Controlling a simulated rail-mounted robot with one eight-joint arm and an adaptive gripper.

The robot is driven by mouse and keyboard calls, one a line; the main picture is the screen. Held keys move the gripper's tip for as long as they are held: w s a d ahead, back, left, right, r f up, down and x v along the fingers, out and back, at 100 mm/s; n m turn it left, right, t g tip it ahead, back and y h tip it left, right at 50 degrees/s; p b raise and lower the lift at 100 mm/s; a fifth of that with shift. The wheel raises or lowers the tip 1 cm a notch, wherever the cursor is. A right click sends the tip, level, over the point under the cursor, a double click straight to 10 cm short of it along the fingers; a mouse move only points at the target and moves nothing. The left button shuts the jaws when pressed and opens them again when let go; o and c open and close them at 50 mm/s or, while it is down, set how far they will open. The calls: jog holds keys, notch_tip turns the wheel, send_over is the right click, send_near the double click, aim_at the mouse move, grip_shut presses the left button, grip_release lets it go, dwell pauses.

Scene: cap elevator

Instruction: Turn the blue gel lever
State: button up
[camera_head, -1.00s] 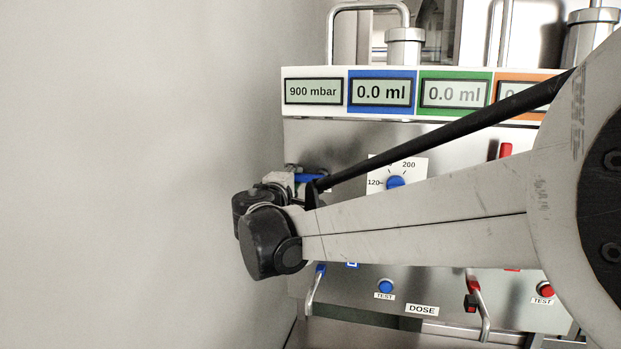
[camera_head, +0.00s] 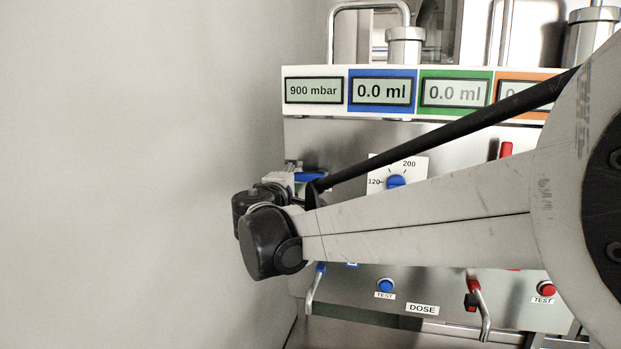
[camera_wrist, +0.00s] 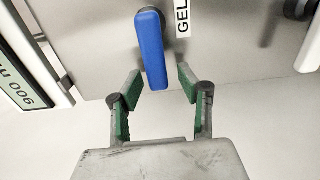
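The blue gel lever (camera_wrist: 152,50) is a flat blue handle on the metal panel, beside a GEL label (camera_wrist: 183,20) in the wrist view. In the wrist view my gripper (camera_wrist: 160,80) is open, with its green-padded fingers apart. The lever's free end reaches between the fingertips, nearer the left one, and I see no clear contact. In the head view part of the blue lever (camera_head: 309,177) shows at the panel's left side, and my arm hides most of the gripper there.
A display strip (camera_head: 430,119) with a 900 mbar readout runs above the panel. A blue dial (camera_head: 396,182), a blue test button (camera_head: 385,286) and a red lever (camera_head: 505,150) sit to the right. A plain wall (camera_head: 130,180) stands at left.

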jog(key=v, duration=0.7)
jog(key=shift+s, duration=0.25)
jog(key=s+d+f+m+g, duration=0.2)
jog(key=s+d+f+m, duration=0.15)
jog(key=d, duration=0.45)
jog(key=s+d+f+m+g+h, duration=0.1)
jog(key=s+d+f+m+g, duration=0.1)
jog(key=s+d, duration=0.35)
jog(key=s+d+f+m+g, duration=0.2)
jog(key=d, duration=0.8)
jog(key=s+d+f+m+g+y, duration=0.2)
jog(key=s+f+m, duration=0.2)
jog(key=s, duration=0.6)
jog(key=s+d+f+m+g+y, duration=0.2)
jog(key=s+d+f+m, duration=0.1)
jog(key=s+f, duration=0.6)
jog(key=shift+s+d+m+g+y, duration=0.35)
jog(key=shift+s+m, duration=0.3)
jog(key=shift+s, duration=0.4)
jog(key=shift+a+f, duration=0.1)
